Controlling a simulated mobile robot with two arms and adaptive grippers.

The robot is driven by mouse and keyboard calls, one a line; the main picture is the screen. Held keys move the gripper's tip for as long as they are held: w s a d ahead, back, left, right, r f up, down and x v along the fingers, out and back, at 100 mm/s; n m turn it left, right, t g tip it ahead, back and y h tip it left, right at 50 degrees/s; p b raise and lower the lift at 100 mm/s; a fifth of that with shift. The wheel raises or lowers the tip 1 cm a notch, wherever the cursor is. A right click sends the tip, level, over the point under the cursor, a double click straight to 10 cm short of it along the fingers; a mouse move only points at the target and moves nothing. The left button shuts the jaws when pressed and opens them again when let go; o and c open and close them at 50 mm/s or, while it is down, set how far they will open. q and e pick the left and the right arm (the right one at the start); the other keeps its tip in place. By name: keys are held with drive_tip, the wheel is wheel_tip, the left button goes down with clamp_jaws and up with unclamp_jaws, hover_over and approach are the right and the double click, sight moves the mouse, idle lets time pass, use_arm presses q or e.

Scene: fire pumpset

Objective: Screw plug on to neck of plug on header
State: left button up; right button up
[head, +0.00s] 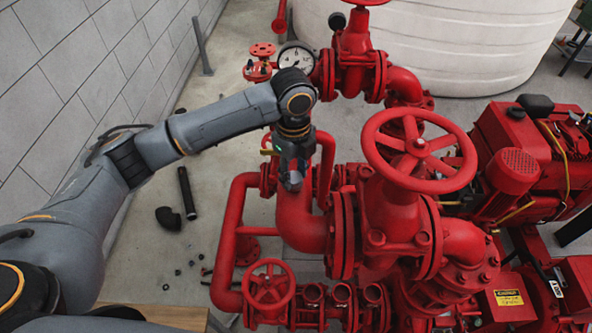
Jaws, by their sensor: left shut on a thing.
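My left arm reaches in from the left, and my left gripper (292,183) points down over the red header pipe (303,228). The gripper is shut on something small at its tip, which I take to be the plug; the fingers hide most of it. The neck on the header is not clearly visible, as the gripper and wrist cover that spot. I cannot tell whether the plug touches the neck. My right gripper is not in view.
A large red handwheel (420,149) stands close to the right of the gripper. A pressure gauge (296,57) is behind my wrist. A smaller handwheel (269,285) is in front. A black pipe (187,193) and black elbow (168,218) lie on the floor by the grey wall.

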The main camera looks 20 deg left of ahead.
use_arm(q)
drive_tip(key=shift+w+r, duration=0.15)
drive_tip(key=shift+r, duration=0.05)
drive_tip(key=m, duration=0.4)
drive_tip(key=shift+m, duration=0.4)
drive_tip(key=m, duration=0.4)
drive_tip(key=shift+a, duration=0.1)
drive_tip(key=o, duration=1)
drive_tip(key=shift+f, duration=0.1)
